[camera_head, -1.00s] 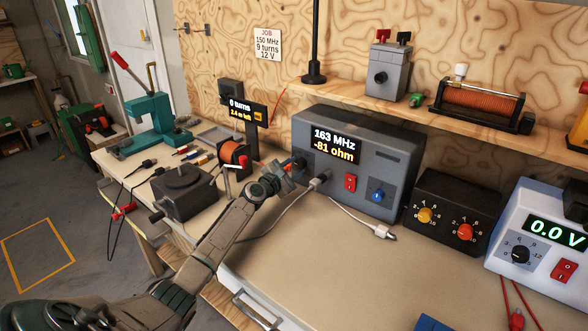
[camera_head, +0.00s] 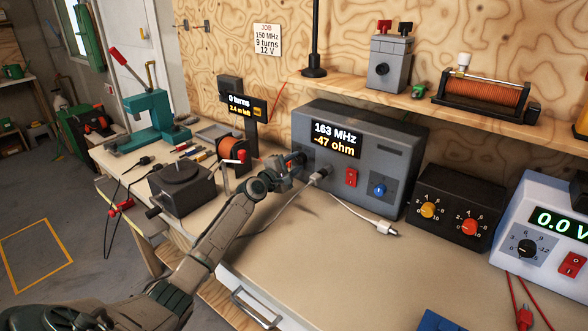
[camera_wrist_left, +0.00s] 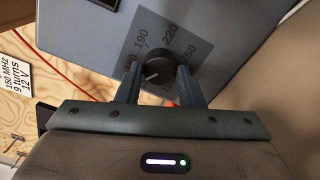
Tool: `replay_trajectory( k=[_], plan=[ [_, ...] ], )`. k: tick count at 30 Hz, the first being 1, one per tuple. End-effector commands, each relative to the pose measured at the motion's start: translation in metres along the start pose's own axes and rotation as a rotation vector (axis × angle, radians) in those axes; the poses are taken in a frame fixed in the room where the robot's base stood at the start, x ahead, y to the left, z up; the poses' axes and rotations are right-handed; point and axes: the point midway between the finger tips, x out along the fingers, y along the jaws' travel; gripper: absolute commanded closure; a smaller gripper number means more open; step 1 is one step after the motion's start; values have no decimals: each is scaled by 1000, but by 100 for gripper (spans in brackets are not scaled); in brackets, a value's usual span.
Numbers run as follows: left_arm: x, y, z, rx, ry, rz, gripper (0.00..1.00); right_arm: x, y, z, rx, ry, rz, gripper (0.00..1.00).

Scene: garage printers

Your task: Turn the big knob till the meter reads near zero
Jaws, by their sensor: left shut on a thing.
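The grey meter box (camera_head: 372,128) stands on the bench against the plywood wall. Its display (camera_head: 336,139) reads 163 MHz and -47 ohm. The big black knob (camera_wrist_left: 157,70) is on the box's face, inside a dial plate with numbers such as 190 and 220; its white pointer mark shows in the left wrist view. My left gripper (camera_head: 292,170) is at the left end of the box, and its two fingers (camera_wrist_left: 158,85) are shut on the knob's sides. In the head view the gripper partly hides the knob. My right gripper is not in view.
A grey plug and cable (camera_head: 319,179) are close to my left gripper. A black two-knob box (camera_head: 462,205) stands to the right. The bench front is mostly clear.

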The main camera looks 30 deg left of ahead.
Motion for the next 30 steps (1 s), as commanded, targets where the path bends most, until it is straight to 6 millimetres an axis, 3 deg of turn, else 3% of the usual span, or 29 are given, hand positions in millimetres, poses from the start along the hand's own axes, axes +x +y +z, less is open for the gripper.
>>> replay_trajectory(
  k=[15,30],
  plan=[
    [0,-3,-1,407,-1,-1,89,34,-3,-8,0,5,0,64],
    [0,0,0,530,0,-1,89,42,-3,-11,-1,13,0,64]
  ],
)
